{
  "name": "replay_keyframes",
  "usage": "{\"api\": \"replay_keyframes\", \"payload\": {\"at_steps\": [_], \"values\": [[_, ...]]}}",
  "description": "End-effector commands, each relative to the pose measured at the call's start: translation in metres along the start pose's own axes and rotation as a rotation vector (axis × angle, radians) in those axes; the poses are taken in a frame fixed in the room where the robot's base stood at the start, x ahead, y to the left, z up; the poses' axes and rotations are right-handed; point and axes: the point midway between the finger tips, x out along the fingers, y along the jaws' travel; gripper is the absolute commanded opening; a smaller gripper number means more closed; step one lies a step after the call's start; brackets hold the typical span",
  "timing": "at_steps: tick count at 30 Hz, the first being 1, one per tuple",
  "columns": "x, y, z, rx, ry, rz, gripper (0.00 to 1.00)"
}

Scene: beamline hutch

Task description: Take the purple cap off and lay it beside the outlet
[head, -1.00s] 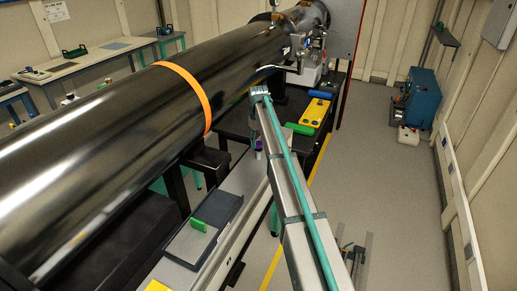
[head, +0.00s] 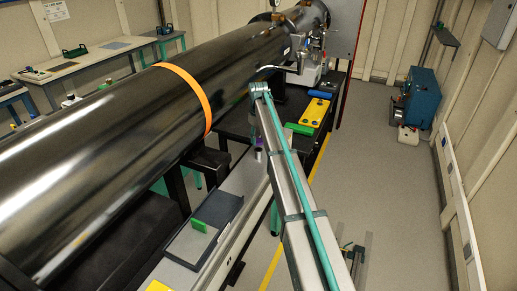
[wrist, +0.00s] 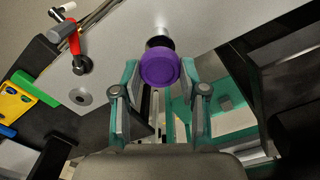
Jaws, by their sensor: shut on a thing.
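The purple cap (wrist: 159,67) is between the fingertips of my gripper (wrist: 160,75) in the wrist view, and the gripper is shut on it. Behind the cap stands the outlet (wrist: 160,36), a short bright metal pipe with a dark band near the cap. In the head view the purple cap (head: 257,141) shows as a small patch left of my arm. The outlet (head: 258,154) shows just below it, and the cap appears lifted off it. My gripper is hidden behind my arm in the head view.
A red-handled valve (wrist: 75,45) and a round grey fitting (wrist: 80,96) are on the grey plate beside the outlet. Bare plate (wrist: 115,65) lies between them and the cap. The large black pipe (head: 110,120) runs close by. A yellow block (head: 314,111) lies farther back.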

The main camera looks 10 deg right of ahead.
Motion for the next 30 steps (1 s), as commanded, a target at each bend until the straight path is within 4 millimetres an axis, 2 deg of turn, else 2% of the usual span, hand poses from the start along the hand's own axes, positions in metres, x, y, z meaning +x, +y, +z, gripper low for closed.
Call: {"api": "replay_keyframes", "payload": {"at_steps": [18, 30], "values": [[-0.030, 0.000, 0.000, 0.000, 0.000, 0.000, 0.01], [-0.033, 0.000, 0.000, 0.000, 0.000, 0.000, 0.01]]}}
